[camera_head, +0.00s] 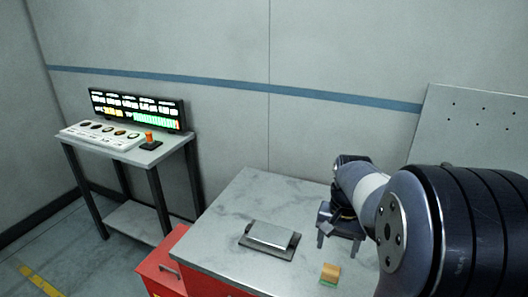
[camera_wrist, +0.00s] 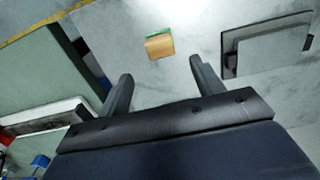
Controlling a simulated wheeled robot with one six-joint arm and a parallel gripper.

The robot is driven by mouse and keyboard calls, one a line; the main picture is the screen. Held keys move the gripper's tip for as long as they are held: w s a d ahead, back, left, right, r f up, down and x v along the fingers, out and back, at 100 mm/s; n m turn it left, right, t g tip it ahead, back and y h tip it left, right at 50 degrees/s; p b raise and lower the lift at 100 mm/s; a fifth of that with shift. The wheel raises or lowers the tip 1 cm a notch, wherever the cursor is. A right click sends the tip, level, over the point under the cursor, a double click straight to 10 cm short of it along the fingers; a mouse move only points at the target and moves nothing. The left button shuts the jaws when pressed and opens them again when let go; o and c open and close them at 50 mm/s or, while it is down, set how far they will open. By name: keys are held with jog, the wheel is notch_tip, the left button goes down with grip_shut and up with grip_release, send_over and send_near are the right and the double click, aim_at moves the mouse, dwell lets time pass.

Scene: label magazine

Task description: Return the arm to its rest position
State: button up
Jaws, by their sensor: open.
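My gripper (camera_head: 339,241) hangs over the right part of the grey-topped red cabinet, at the end of my dark arm. Its two fingers stand apart with nothing between them; they also show in the wrist view (camera_wrist: 160,82). A small tan block with a green edge (camera_head: 330,272) lies on the cabinet top, in front of the gripper in the head view. In the wrist view the block (camera_wrist: 159,46) lies beyond the fingertips, apart from them. A grey metal piece on a dark base plate (camera_head: 270,238) sits to the left on the same top.
The red cabinet's grey top (camera_head: 255,190) is mostly clear toward the back. A side table (camera_head: 150,152) at left carries a lit display panel (camera_head: 137,108), a row of knobs and an orange-topped stick (camera_head: 149,138). A grey perforated panel (camera_head: 470,140) stands at right by the wall.

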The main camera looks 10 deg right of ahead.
aim_at(331, 269)
notch_tip(331, 269, down, 10)
jog(key=shift+s+f, duration=0.1)
jog(key=shift+r, duration=1.8)
